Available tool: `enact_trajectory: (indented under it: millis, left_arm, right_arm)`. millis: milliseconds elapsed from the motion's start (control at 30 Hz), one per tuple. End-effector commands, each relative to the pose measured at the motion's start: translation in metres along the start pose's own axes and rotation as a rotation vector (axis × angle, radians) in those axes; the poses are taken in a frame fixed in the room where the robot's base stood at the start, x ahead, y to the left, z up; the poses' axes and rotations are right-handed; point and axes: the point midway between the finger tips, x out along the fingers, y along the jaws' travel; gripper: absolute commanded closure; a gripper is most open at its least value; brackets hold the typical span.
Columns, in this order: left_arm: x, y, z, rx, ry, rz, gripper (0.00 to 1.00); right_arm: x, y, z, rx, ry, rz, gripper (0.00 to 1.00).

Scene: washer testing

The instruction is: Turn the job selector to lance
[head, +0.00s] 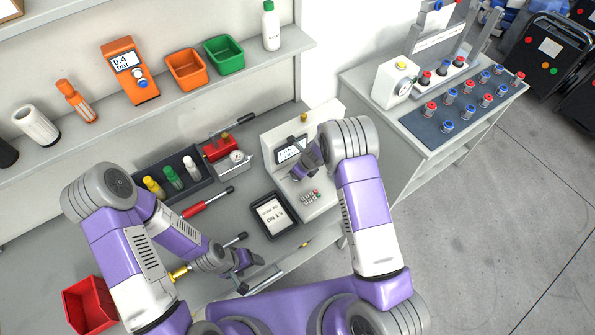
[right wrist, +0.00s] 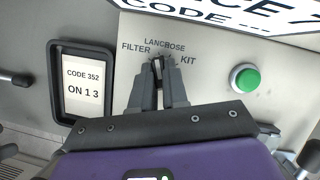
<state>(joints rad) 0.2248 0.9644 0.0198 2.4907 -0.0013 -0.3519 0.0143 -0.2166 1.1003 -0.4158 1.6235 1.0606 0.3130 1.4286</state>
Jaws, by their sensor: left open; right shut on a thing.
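The job selector (right wrist: 158,60) is a small knob on the pale panel of the test unit (head: 318,203). Labels FILTER, KIT and a run-together middle label reading like LANCROSE stand around it. My right gripper (right wrist: 159,68) is shut on the knob, its fingertips on either side. They hide most of the knob, so I cannot tell exactly where it points. In the head view my right gripper (head: 303,170) reaches the unit below its display (head: 291,149). My left gripper (head: 247,279) is open and empty over the bench's front.
A green button (right wrist: 245,78) sits right of the selector. A red-handled tool (head: 207,203) and bottle tray (head: 151,168) lie left. A red bin (head: 90,305) is front left.

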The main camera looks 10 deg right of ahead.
Motion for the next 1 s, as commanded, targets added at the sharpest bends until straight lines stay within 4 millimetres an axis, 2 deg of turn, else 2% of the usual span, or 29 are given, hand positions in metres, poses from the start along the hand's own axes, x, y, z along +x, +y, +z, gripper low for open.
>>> enact_trajectory:
  millis: [67, 100, 267, 567, 667, 1000]
  left_arm:
    - [0.0, 0.0, 0.0, 0.0, 0.0, 0.0, 0.29]
    - [0.0, 0.0, 0.0, 0.0, 0.0, 0.0, 0.29]
    - [0.0, 0.0, 0.0, 0.0, 0.0, 0.0, 0.29]
    - [0.0, 0.0, 0.0, 0.0, 0.0, 0.0, 0.29]
    - [-0.001, 0.0, 0.0, 0.0, 0.0, 0.0, 0.29]
    - [-0.005, 0.002, 0.0, 0.0, 0.0, 0.0, 0.29]
  right_arm:
    - [0.001, 0.002, -0.001, -0.001, 0.002, 0.004, 1.0]
    - [0.001, 0.002, -0.001, -0.001, 0.002, 0.004, 0.83]
    - [0.001, 0.001, -0.001, -0.001, 0.002, 0.003, 0.61]
    - [-0.002, 0.0, 0.0, -0.001, 0.0, 0.001, 0.61]
    - [-0.012, 0.0, 0.001, -0.002, -0.001, 0.0, 0.61]
    - [-0.065, 0.001, 0.001, -0.002, 0.0, 0.002, 0.61]
